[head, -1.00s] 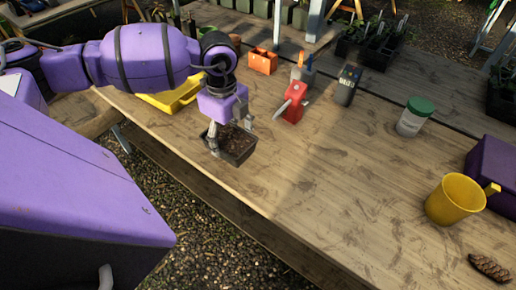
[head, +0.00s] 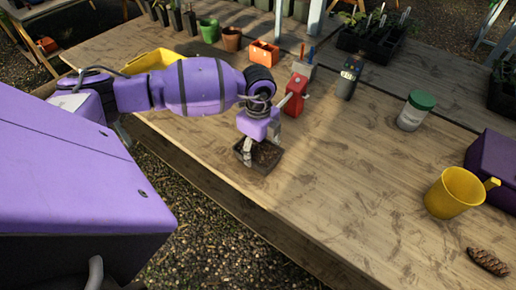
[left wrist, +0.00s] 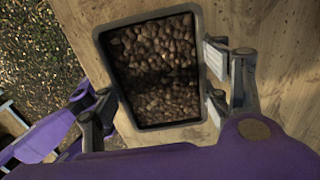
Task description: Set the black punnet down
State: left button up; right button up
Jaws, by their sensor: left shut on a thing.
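The black punnet (head: 257,169) is a small open box filled with brown pebble-like pieces. In the head view it is over the wooden table near its front edge, left of the middle. My left gripper (head: 262,147) is shut on it from above, one finger on each side. In the left wrist view the punnet (left wrist: 172,125) appears at the top centre, with the gripper fingers (left wrist: 160,92) at its left and right sides. Its underside is hidden, so I cannot tell whether it touches the table. My right gripper is in neither view.
The table (head: 350,180) is clear right of the punnet. A yellow tray (head: 152,62) is back left; a green-lidded jar (head: 416,112), yellow mug (head: 453,195) and pine cone (head: 488,262) are right.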

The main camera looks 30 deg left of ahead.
aim_at(258, 149)
pick_arm(q)
jog(key=o, duration=1.4)
jog(key=shift+f, duration=0.15)
jog(key=shift+c, duration=0.2)
notch_tip(258, 149, up, 12)
jog(key=shift+r, duration=0.2)
